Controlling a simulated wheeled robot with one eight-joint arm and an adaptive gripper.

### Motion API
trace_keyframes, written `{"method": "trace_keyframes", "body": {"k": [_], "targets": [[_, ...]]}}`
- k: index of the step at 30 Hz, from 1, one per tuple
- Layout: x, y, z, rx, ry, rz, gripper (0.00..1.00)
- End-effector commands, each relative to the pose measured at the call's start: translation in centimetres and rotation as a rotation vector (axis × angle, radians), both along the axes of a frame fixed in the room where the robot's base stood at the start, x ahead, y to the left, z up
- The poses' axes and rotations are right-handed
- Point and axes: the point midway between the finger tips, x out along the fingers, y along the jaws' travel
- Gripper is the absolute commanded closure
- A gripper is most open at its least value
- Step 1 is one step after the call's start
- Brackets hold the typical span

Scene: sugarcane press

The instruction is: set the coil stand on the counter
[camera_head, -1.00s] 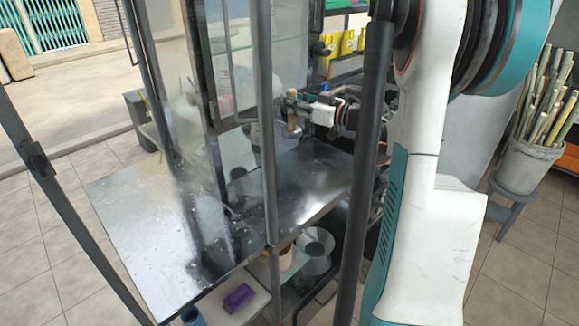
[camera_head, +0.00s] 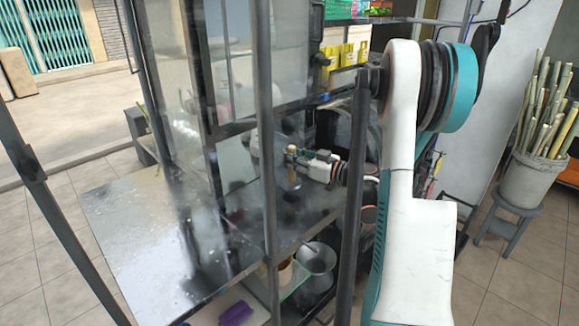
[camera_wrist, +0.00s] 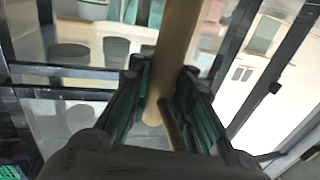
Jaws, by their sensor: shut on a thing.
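My gripper (camera_head: 300,164) is over the far right part of the metal counter (camera_head: 140,235), behind the thin frame posts in the head view. It is shut on the coil stand (camera_head: 291,157), a small tan, roughly upright piece. In the wrist view the coil stand (camera_wrist: 173,55) is a tan rod between the two dark, teal-lined fingers of my gripper (camera_wrist: 165,105). Its lower end is close to the counter top in the head view. I cannot tell whether it touches, and a darker shape under it may be a reflection.
Glass panes and dark posts (camera_head: 268,150) stand around the counter. A shelf below it holds a metal pot (camera_head: 317,262) and a purple item (camera_head: 236,313). Yellow boxes (camera_head: 345,56) are behind. A bucket of cane (camera_head: 527,180) stands on a stool at right. The counter's left part is clear.

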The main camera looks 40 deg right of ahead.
Motion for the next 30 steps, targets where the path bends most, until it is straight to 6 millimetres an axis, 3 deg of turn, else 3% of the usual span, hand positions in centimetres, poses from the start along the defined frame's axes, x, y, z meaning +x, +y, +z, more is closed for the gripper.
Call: {"method": "trace_keyframes", "body": {"k": [5,16,17,20,30], "targets": [[0.0,0.0,-2.4,0.001,-0.001,0.0,1.0],[0.0,0.0,-2.7,0.001,-0.001,0.0,1.0],[0.0,0.0,-2.8,0.0,0.0,0.0,0.84],[0.0,0.0,-2.7,0.0,0.0,0.0,0.61],[0.0,0.0,-2.7,0.0,0.0,0.0,0.61]]}}
